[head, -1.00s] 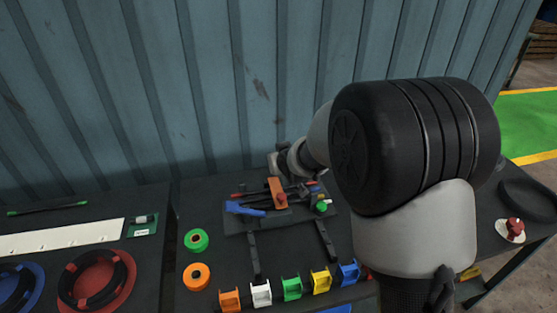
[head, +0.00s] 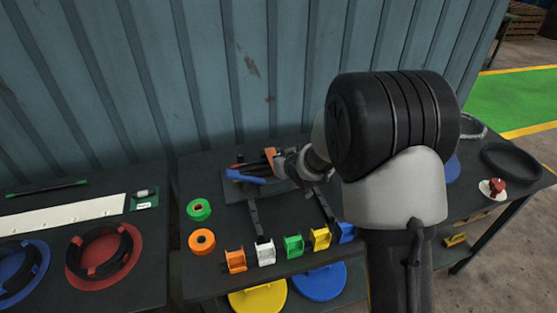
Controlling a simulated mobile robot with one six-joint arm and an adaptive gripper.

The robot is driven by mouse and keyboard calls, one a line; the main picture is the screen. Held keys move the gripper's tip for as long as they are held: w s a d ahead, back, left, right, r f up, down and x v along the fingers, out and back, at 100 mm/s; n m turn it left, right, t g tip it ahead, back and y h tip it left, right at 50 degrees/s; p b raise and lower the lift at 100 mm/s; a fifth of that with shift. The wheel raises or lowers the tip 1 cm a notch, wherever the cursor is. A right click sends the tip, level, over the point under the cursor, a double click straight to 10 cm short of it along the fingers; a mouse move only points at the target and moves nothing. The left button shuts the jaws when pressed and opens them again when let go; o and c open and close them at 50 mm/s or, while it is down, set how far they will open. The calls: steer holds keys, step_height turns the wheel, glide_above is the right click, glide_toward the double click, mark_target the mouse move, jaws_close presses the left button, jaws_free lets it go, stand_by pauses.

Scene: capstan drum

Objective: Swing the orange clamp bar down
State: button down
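The orange clamp bar (head: 269,155) shows as a short orange piece on the dark fixture at the back of the bench, close to the wall. Its lower part is partly hidden by my wrist. A blue handle (head: 246,174) lies just left of and below it. My gripper (head: 281,165) is at the fixture, just right of the bar, mostly hidden by my own wrist. I cannot tell whether it touches the bar, or whether its fingers are open or shut.
A green spool (head: 199,209) and an orange spool (head: 202,241) lie left of the fixture. Several coloured holders, including a white one (head: 265,252), line the front edge. A red knob (head: 492,187) sits at the right. The corrugated wall (head: 150,90) stands close behind.

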steer(key=shift+s+d+f+b, duration=0.1)
steer(key=shift+f+b, duration=0.1)
steer(key=shift+f, duration=0.25)
steer(key=shift+s+d+f+b, duration=0.1)
steer(key=shift+f+b, duration=0.1)
steer(key=shift+f, duration=0.2)
